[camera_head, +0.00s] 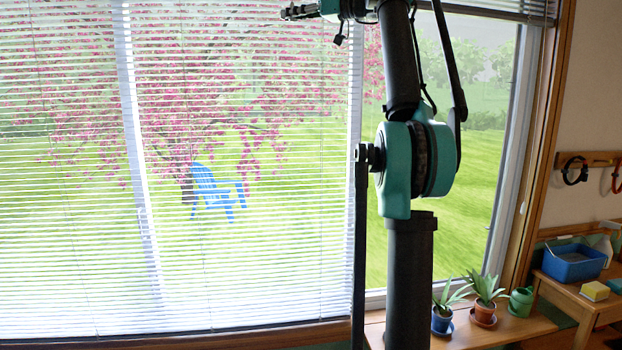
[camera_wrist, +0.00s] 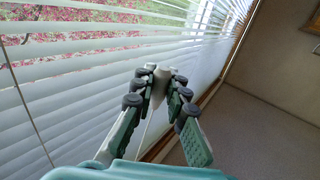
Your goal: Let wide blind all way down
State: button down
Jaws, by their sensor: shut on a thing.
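The wide blind (camera_head: 75,190) has white slats and spans the large left part of the window in the head view. Its slats reach down close to the wooden sill; I cannot tell whether its bottom edge touches it. In the wrist view the blind (camera_wrist: 75,85) slants across the left side. My gripper (camera_wrist: 162,78) is shut on a pale cord pull (camera_wrist: 158,88), beside the slats. A thin pale cord runs below it. In the head view my gripper (camera_head: 290,13) is small at the top, in front of the blind, and the pull cannot be made out.
A narrower blind (camera_head: 500,8) is gathered at the top of the right pane. Potted plants (camera_head: 484,303) and a green watering can (camera_head: 521,302) stand on a low wooden surface at lower right. A blue tub (camera_head: 573,264) sits on a bench near the wall.

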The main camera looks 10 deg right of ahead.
jog(key=shift+r, duration=0.3)
jog(key=shift+d, duration=2.55)
jog(key=c, duration=1.4)
grip_release()
jog(key=shift+o, duration=0.2)
jog(key=shift+v, duration=2.45)
